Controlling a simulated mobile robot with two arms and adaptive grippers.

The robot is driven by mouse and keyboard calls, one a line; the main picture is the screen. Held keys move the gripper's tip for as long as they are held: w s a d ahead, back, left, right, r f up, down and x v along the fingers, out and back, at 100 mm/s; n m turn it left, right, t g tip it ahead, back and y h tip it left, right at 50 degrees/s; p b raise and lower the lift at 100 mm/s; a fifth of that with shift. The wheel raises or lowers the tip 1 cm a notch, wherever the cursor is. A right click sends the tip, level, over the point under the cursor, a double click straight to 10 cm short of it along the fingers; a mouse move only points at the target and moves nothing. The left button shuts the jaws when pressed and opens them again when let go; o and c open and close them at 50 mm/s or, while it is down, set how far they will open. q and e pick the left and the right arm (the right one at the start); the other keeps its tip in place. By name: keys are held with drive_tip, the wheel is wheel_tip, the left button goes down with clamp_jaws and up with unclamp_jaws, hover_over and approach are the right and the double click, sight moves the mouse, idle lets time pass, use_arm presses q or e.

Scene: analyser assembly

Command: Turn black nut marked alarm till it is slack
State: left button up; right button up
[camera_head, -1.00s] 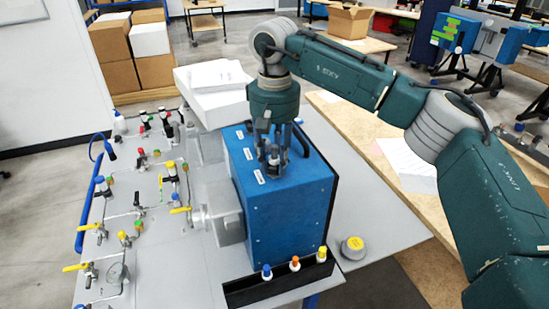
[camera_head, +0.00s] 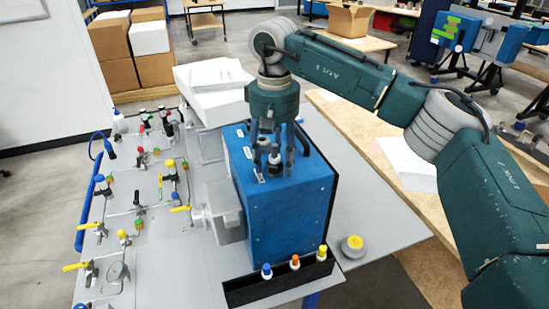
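The blue analyser box (camera_head: 290,215) stands on the grey table, with several small white labels on its top whose text is too small to read. A dark nut (camera_head: 275,169) with a pale part above it stands on the top, partly hidden by my fingers. I cannot read which mark belongs to it. My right gripper (camera_head: 274,175) points straight down over the box top. Its fingers are spread on either side of the nut, with a visible gap, so it looks open. My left gripper is out of view.
A panel with valves, tubing and a gauge (camera_head: 117,272) lies left of the box. A black tray (camera_head: 283,288) with several coloured-cap bottles stands in front. A yellow-topped round piece (camera_head: 353,246) sits at right, and white boxes (camera_head: 215,90) stand behind.

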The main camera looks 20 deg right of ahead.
drive_tip(key=shift+r, duration=0.25)
wheel_tip(320, 180, up, 12)
drive_tip(key=shift+f, duration=0.2)
idle(0.4)
